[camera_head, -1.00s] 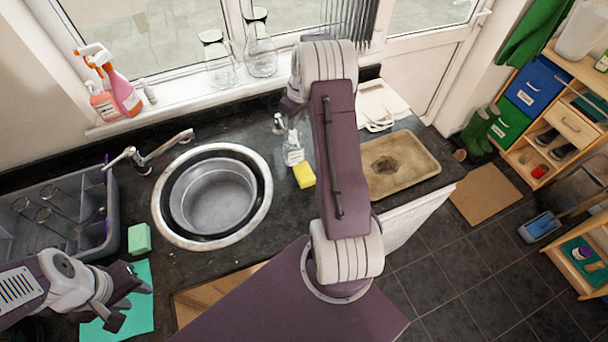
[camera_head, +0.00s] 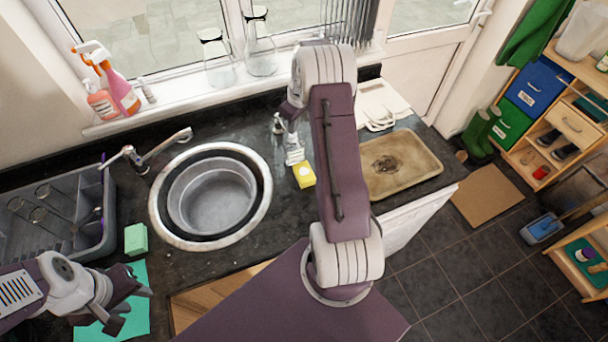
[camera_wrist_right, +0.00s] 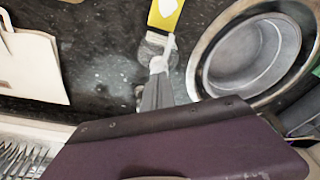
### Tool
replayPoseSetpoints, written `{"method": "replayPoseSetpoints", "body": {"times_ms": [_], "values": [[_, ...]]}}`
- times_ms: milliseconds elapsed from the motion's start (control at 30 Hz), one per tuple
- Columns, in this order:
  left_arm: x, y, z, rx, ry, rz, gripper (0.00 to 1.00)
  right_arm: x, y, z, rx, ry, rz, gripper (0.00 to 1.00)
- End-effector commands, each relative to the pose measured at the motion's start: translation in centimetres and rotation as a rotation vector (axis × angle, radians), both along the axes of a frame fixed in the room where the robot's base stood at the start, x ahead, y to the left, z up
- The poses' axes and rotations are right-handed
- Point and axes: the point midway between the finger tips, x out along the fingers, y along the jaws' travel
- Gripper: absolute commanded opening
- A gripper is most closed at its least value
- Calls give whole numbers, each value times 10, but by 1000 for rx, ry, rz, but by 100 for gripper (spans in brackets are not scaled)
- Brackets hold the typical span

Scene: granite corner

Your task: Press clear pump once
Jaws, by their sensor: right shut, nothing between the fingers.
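The clear pump bottle (camera_head: 295,155) stands upright on the dark worktop, between the round sink and the tan tray. In the right wrist view I look down on the bottle (camera_wrist_right: 151,48), and its white pump head (camera_wrist_right: 160,64) faces me. My right gripper (camera_wrist_right: 159,80) is shut and empty, with its tips at or just above the pump head; I cannot tell whether they touch. In the head view my right arm comes down beside the bottle and partly hides the gripper. My left gripper (camera_head: 130,306) is open and empty over the teal cloth at the lower left.
A yellow sponge (camera_head: 304,175) lies just in front of the bottle. The sink (camera_head: 258,212) is to the left and the tan tray (camera_head: 425,150) to the right. Glass bottles (camera_head: 260,52) stand on the sill.

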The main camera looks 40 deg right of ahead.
Motion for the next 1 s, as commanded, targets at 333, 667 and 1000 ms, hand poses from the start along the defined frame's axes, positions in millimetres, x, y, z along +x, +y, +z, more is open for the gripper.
{"method": "replayPoseSetpoints", "body": {"times_ms": [333, 667, 1000], "values": [[0, 0, 16, 0, 0, 0, 36, -1, 1, 19, 2, 4, 1, 0], [0, 0, 20, 0, 0, 0, 36, -1, 0, 27, 1, 2, 0, 0], [0, 0, 20, 0, 0, 0, 36, -1, 0, 27, 1, 2, 0, 0]]}}
